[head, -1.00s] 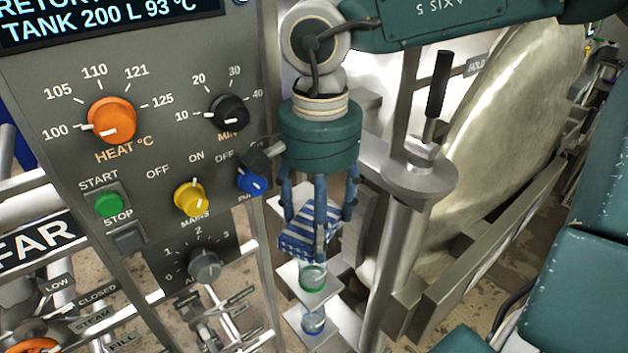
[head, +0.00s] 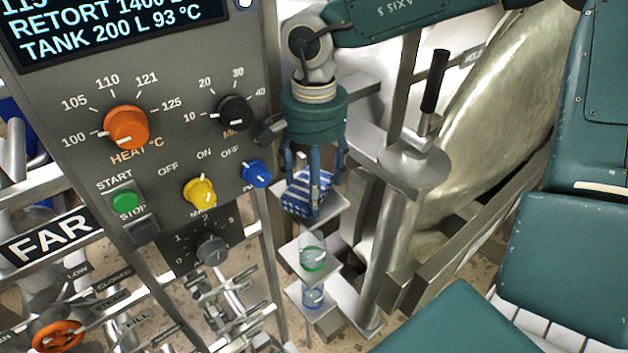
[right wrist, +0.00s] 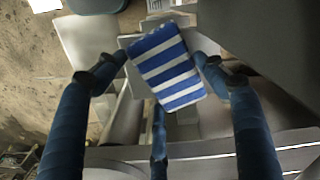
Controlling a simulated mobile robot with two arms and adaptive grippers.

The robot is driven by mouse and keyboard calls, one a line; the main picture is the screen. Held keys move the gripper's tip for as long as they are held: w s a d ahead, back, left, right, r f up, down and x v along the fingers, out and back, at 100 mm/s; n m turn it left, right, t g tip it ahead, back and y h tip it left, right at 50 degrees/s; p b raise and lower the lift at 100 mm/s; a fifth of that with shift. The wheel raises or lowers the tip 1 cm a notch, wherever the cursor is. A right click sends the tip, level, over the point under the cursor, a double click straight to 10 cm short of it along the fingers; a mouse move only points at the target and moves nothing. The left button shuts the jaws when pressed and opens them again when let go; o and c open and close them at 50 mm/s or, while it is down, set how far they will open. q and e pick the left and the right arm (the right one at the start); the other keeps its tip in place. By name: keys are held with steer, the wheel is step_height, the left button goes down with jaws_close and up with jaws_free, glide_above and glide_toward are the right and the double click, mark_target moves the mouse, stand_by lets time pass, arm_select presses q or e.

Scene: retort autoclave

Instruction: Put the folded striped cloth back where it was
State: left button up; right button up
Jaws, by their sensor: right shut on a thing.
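The folded cloth (head: 308,193), striped blue and white, is held between the blue fingers of my right gripper (head: 315,178), which points down in the head view. A small square metal shelf (head: 333,207) lies directly beneath the cloth. I cannot tell whether the cloth touches it. In the right wrist view the cloth (right wrist: 167,68) sits slightly tilted between the fingertips of the right gripper (right wrist: 160,75), with side fingers at its left and right edges and another finger below. My left gripper is not in view.
Lower shelves hold a green-banded glass (head: 312,255) and a blue-banded glass (head: 312,297). The control panel (head: 165,165) with knobs stands close on the left. A metal post with a black-handled lever (head: 434,82) and a large rounded vessel (head: 495,110) stand on the right.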

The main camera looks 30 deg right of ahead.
steer(key=o, duration=0.6)
steer(key=shift+f, duration=0.15)
steer(key=o, duration=0.4)
steer(key=shift+w, duration=0.1)
steer(key=shift+r, duration=0.25)
step_height(320, 180, up, 6)
steer(key=p, duration=0.4)
steer(key=shift+r, duration=0.75)
steer(key=shift+f, duration=0.1)
